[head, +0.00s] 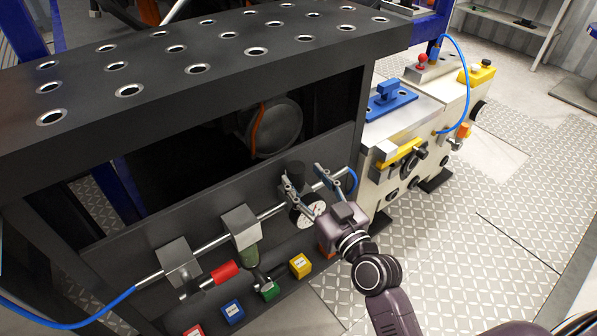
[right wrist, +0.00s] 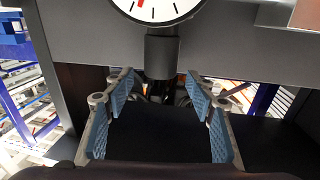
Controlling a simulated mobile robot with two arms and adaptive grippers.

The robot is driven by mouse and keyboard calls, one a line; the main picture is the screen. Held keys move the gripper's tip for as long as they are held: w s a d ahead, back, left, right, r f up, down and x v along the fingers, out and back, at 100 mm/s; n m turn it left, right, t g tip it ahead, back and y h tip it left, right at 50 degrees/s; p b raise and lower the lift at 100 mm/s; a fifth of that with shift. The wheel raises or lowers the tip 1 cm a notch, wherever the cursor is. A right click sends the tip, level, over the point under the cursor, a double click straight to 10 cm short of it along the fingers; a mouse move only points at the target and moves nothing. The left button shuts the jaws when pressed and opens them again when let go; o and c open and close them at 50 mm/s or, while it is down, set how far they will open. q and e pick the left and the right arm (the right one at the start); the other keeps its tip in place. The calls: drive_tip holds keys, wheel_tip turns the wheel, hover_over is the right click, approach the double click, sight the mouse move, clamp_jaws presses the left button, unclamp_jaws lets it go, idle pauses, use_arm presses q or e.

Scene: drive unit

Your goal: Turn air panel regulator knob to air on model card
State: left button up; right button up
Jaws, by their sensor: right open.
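The air panel's regulator has a dark cylindrical knob (head: 296,169) above a round white gauge (head: 311,210) on the pipe line of the dark panel. My right gripper (head: 303,174) is open, with its fingers spread around the knob's area and partly covering the gauge. In the right wrist view the gripper (right wrist: 160,86) has its blue pads apart, and the knob (right wrist: 162,54) is ahead between the fingertips, without visible contact. The gauge (right wrist: 158,8) with a red needle is cut off at the top edge. No model card is clearly identifiable. My left gripper is not in view.
Grey valve blocks (head: 240,227), a red handle (head: 224,271) and coloured labelled blocks such as the yellow one (head: 300,265) line the panel. The perforated dark top (head: 220,60) overhangs it. A cream machine (head: 405,125) stands right. The metal floor (head: 470,210) is clear.

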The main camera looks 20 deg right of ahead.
sight(301, 174)
drive_tip(key=shift+x, duration=1.6)
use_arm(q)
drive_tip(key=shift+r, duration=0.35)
use_arm(e)
drive_tip(key=c, duration=1.2)
use_arm(q)
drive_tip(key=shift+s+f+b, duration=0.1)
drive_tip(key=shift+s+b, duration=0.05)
drive_tip(key=shift+b, duration=0.15)
use_arm(e)
drive_tip(key=shift+o, duration=0.2)
